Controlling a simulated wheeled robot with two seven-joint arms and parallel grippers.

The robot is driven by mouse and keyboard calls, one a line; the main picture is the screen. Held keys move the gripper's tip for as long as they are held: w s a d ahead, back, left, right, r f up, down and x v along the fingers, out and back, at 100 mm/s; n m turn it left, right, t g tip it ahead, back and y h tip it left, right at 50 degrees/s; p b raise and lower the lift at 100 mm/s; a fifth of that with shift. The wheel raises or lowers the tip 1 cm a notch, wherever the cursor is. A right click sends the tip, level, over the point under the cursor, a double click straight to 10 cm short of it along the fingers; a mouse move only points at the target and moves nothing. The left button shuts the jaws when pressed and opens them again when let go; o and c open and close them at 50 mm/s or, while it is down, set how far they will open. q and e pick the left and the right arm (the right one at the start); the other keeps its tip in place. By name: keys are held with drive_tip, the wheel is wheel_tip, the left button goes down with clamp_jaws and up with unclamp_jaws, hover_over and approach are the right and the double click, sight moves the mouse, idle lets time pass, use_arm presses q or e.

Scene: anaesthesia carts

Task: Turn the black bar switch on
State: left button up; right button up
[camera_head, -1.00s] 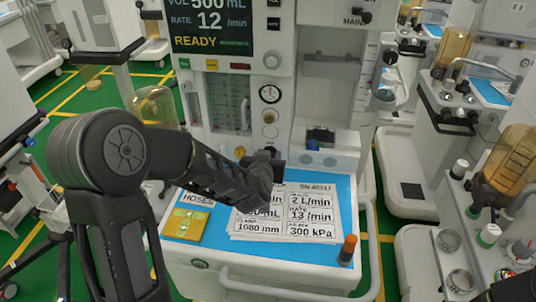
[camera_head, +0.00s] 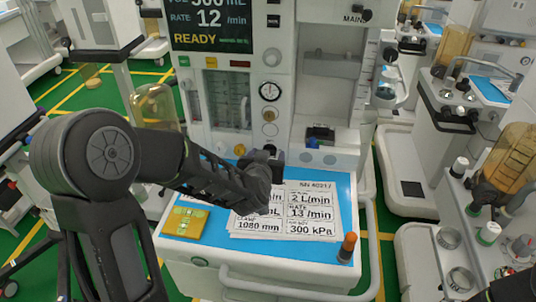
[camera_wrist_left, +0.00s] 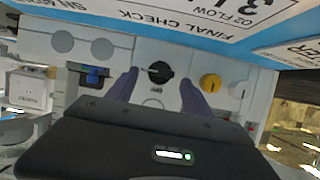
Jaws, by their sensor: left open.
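The black bar switch (camera_wrist_left: 160,71) is a round black knob with a raised bar, set in the pale front panel of the middle cart. It shows in the left wrist view between the two dark fingers of my open left gripper (camera_wrist_left: 159,77). One finger is on each side of the knob, with a visible gap. I cannot tell whether the fingertips reach around it or stop short.
A yellow knob (camera_wrist_left: 209,81) sits close beside one finger. On the other side is a blue-and-black fitting (camera_wrist_left: 92,77).

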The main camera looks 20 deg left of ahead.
use_arm(q)
drive_tip(key=v, duration=0.5)
drive_tip(key=shift+s+d+r, duration=0.1)
drive_tip(key=shift+s+r, duration=0.1)
drive_tip(key=shift+s, duration=0.15)
